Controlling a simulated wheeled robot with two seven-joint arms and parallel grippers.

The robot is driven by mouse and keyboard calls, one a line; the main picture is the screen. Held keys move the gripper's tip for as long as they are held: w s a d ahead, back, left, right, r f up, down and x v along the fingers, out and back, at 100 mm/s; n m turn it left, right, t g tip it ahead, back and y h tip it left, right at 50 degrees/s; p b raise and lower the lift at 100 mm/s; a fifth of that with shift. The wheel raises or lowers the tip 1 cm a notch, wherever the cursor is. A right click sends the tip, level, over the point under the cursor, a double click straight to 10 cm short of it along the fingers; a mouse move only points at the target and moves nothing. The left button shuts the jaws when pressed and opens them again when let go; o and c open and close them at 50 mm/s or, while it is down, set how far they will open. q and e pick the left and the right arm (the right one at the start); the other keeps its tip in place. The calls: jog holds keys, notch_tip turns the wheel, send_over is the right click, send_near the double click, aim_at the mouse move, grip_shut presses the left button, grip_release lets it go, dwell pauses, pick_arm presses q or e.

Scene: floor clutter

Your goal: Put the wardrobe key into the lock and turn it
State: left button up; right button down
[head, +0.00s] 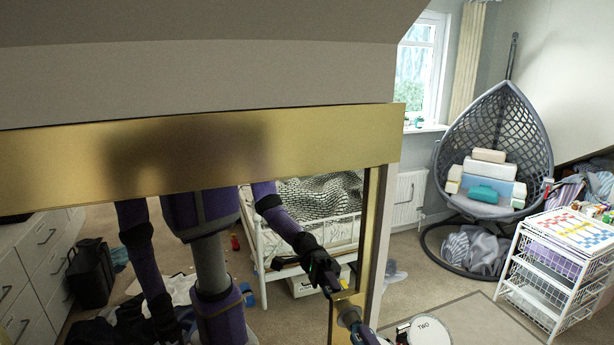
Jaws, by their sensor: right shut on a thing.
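The wardrobe front (200,150) fills the left and middle of the head view. It has a gold frame around a mirror-like panel, in which my purple body and arms are reflected. My right gripper (354,324) is low in the middle, close to the gold upright at the door's right edge. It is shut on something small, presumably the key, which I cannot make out. The lock is also not clear; the gripper and arm cover that spot. I cannot tell whether the key touches the lock. My left gripper does not show directly.
A white round drum marked TWO (425,331) is just right of my right arm. A white wire drawer unit (545,285) stands at the right, with a hanging chair (493,150) behind it. The panel reflects drawers, a bed and floor clutter.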

jog(key=m, duration=0.4)
jog(key=shift+r, duration=0.1)
jog(key=shift+m, duration=0.3)
jog(key=m+p, duration=0.1)
jog(key=m, duration=0.2)
jog(key=shift+r, duration=0.1)
jog(key=m, duration=0.2)
jog(key=shift+m+p, duration=0.4)
jog(key=c, duration=0.9)
grip_release()
jog(key=shift+w, duration=0.1)
jog(key=o, duration=0.4)
jog(key=shift+w+a+f, duration=0.1)
jog(key=shift+w+f, duration=0.05)
jog(key=shift+f, duration=0.05)
jog(key=shift+c, duration=0.2)
jog(key=v, duration=0.9)
